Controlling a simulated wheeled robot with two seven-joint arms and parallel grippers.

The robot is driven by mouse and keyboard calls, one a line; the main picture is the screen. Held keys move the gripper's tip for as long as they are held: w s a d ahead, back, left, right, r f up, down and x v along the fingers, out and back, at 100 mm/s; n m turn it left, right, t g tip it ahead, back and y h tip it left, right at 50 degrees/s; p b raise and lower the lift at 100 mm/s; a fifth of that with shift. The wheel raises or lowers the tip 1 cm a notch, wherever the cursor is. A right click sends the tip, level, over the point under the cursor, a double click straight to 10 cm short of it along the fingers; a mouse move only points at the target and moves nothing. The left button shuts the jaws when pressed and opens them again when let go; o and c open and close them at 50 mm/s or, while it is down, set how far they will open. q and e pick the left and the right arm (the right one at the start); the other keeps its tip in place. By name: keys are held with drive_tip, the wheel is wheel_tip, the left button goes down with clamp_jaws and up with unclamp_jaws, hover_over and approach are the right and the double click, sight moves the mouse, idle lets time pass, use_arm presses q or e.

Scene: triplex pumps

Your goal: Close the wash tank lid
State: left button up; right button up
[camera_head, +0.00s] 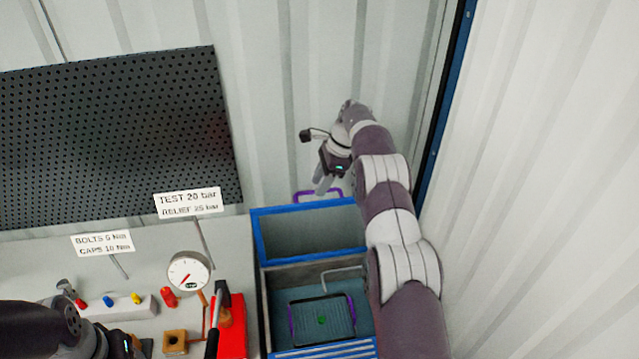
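The wash tank (263,310) is a blue-edged bin at the lower right. Its blue-framed lid (310,232) stands raised at the back, with a purple handle (303,196) on its top edge. My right gripper (322,190) points down at that handle from above and overlaps it in the picture. I cannot tell whether it touches the handle or how far apart its fingers are. Inside the tank is a basket (342,327) with purple side handles and a small green item. My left gripper (140,347) is at the bottom left, partly cut off; its fingers are unclear.
Left of the tank, a grey bench holds a pressure gauge (188,272), a red tool block (233,335), a brass-coloured block (175,341) and a rack with coloured pieces (120,306). A black pegboard (110,135) is behind. A bent pipe (343,273) sits over the tank opening.

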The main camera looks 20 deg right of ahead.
drive_tip(key=shift+s+d+f, duration=0.2)
drive_tip(key=shift+f, duration=0.3)
drive_tip(key=shift+w+a, duration=0.2)
drive_tip(key=shift+c, duration=1)
drive_tip(key=shift+a, duration=0.1)
clamp_jaws()
use_arm(q)
drive_tip(key=shift+s+d+r, duration=0.1)
drive_tip(key=shift+d+r, duration=0.05)
drive_tip(key=shift+r, duration=0.15)
